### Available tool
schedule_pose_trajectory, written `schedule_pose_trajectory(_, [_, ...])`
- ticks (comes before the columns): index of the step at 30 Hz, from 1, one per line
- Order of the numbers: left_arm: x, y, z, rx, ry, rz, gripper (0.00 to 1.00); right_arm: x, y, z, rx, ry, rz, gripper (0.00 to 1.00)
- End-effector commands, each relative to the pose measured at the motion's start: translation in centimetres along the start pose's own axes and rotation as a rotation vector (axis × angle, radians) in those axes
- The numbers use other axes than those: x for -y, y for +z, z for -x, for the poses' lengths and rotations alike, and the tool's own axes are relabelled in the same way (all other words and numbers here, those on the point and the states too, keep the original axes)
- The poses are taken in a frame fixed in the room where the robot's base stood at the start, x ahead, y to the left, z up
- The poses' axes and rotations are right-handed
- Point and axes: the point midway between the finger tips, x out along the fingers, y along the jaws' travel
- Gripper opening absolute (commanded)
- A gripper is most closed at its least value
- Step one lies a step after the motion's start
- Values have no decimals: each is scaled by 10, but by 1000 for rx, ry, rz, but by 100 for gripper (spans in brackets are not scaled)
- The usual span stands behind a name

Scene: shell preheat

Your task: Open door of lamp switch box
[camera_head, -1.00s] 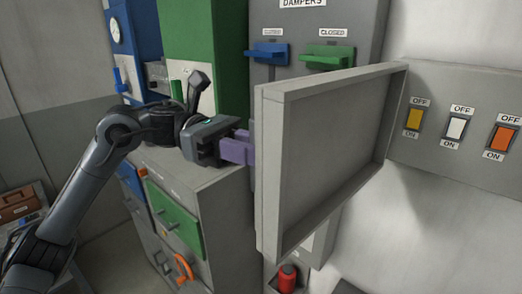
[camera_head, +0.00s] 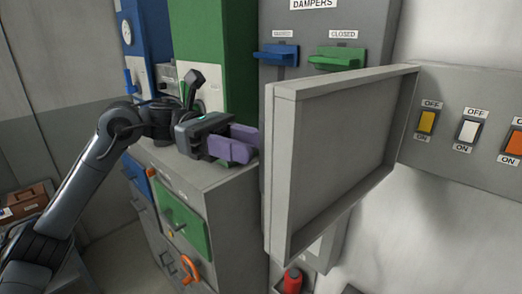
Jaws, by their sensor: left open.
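The lamp switch box door (camera_head: 335,150) stands swung wide open, a grey panel with a raised rim, hinged on its right side. To its right, the switch box (camera_head: 450,165) shows a yellow switch (camera_head: 426,122), a white switch (camera_head: 468,132) and an orange switch (camera_head: 513,143) with OFF and ON labels. My left gripper (camera_head: 245,145), with purple fingers, is open and empty, just left of the door's free edge and apart from it in the picture. My right gripper is not in view.
A grey damper panel with a blue handle (camera_head: 276,54) and a green handle (camera_head: 340,58) stands behind the door. A grey cabinet (camera_head: 215,195) with a green drawer front (camera_head: 183,222) is below my left gripper. A red cylinder (camera_head: 292,281) sits below the door.

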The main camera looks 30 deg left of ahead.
Motion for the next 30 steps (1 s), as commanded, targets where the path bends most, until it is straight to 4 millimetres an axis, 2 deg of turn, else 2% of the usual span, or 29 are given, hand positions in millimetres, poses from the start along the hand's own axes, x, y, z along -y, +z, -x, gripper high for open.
schedule_pose_trajectory(1, [-1, 0, 11, 0, 6, 0, 43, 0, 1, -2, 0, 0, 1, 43])
schedule_pose_trajectory(6, [0, 1, 41, 0, 5, 0, 43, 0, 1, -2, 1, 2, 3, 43])
schedule_pose_trajectory(12, [0, 2, 64, -1, 3, -1, 43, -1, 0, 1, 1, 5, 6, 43])
schedule_pose_trajectory(18, [0, 0, 73, 0, 1, 0, 43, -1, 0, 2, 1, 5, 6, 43])
schedule_pose_trajectory(30, [0, 0, 73, 0, 0, 0, 43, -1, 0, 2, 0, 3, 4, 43])
